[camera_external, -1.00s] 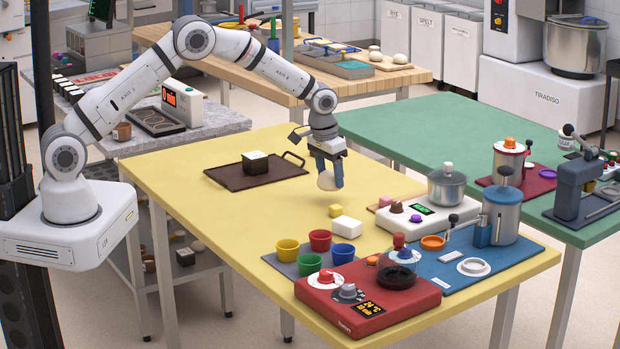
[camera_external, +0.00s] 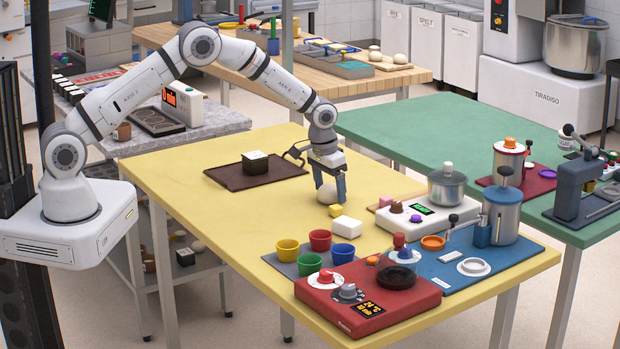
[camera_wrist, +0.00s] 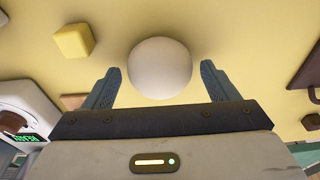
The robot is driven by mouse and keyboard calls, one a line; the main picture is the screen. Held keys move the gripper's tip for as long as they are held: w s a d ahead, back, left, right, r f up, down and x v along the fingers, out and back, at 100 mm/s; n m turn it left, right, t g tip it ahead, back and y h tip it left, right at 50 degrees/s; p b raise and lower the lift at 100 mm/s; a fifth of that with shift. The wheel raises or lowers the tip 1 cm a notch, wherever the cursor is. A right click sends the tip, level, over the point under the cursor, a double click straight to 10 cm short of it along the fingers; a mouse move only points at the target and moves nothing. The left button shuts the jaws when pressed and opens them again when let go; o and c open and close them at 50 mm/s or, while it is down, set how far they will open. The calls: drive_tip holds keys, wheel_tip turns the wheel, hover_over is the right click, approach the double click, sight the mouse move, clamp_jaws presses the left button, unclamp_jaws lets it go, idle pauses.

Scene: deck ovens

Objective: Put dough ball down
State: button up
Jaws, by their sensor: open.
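The dough ball (camera_external: 328,193) is pale and round and rests on the yellow table (camera_external: 200,165). In the wrist view the dough ball (camera_wrist: 160,68) lies between my two fingers, with a gap on each side. My gripper (camera_external: 332,192) is open and low over the table, its blue fingers around the ball. It also shows in the wrist view (camera_wrist: 160,80). The fingers partly cover the ball in the external view.
A small yellow cube (camera_external: 337,210) and a white block (camera_external: 346,225) stand close in front of the ball. A dark tray (camera_external: 225,178) with a black box lies to the left. A white scale (camera_external: 425,219) with a pot stands to the right.

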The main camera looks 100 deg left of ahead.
sight(324, 188)
drive_tip(key=shift+r, duration=0.1)
wheel_tip(324, 188, up, 12)
drive_tip(key=s+d+b, duration=0.1)
drive_tip(key=shift+s+d+b, duration=0.15)
drive_tip(key=shift+d+b, duration=0.05)
drive_tip(key=shift+b, duration=0.1)
drive_tip(key=s+d+r+m, duration=0.1)
drive_tip(key=s+d+r, duration=0.25)
drive_tip(key=d, duration=0.35)
drive_tip(key=s+d+r+m+t, duration=0.1)
drive_tip(key=s+d+r+m, duration=0.1)
drive_tip(key=d+r, duration=0.45)
drive_tip(key=s+d+r+m, duration=0.1)
drive_tip(key=s+d+r, duration=0.2)
drive_tip(key=d, duration=0.5)
drive_tip(key=s+d+m, duration=0.2)
drive_tip(key=s+d, duration=0.6)
drive_tip(key=s, duration=0.3)
drive_tip(key=s+d+m+h, duration=0.1)
drive_tip(key=s+d+m, duration=0.2)
drive_tip(key=s+d, duration=0.4)
drive_tip(key=s, duration=0.4)
drive_tip(key=shift+s+d+f+t, duration=0.35)
drive_tip(key=shift+f+t, duration=0.05)
